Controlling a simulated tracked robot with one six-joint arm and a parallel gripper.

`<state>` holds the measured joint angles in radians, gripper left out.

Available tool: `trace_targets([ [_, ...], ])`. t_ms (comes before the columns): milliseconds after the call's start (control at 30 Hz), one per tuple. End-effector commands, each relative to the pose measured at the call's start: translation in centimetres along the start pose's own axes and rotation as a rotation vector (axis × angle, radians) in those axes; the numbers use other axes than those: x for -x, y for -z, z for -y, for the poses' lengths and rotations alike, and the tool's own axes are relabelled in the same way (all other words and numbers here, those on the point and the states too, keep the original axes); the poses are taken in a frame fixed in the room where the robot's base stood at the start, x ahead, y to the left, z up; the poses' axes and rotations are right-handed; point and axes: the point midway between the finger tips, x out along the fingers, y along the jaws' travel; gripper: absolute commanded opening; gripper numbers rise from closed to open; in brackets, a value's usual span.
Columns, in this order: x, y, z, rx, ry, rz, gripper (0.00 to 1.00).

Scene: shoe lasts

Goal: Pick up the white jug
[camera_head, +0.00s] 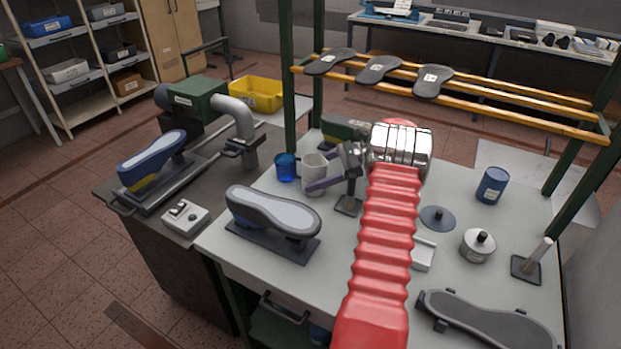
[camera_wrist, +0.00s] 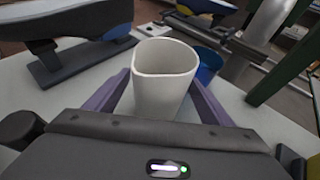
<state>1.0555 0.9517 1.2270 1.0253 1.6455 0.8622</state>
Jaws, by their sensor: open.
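The white jug (camera_head: 314,174) stands upright on the light workbench, just right of a blue cup (camera_head: 286,168). In the wrist view the jug (camera_wrist: 163,78) is in the middle of the picture, its open rim facing up. My gripper (camera_wrist: 160,95) has its two purple fingers apart, one on each side of the jug. I cannot tell whether either finger touches it. In the head view my gripper (camera_head: 318,182) reaches the jug from the right, one finger crossing in front of it. The jug's lower part is partly hidden by my gripper in the wrist view.
The blue cup (camera_wrist: 208,65) stands close behind the jug at the right in the wrist view. A grey shoe last on a stand (camera_head: 273,215) is at the bench's left front. A blue can (camera_head: 492,185) stands at the right.

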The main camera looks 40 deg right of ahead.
Motion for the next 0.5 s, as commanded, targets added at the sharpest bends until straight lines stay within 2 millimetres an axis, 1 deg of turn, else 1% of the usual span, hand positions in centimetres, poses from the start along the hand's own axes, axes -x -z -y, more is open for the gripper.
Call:
trace_targets([
  [33,-0.47,-0.03,-0.02,0.0,-0.001,0.0,0.75],
  [133,-0.88,0.03,-0.02,-0.001,0.0,-0.001,0.75],
  [500,-0.9,0.02,-0.01,0.0,0.0,-0.001,0.75],
])
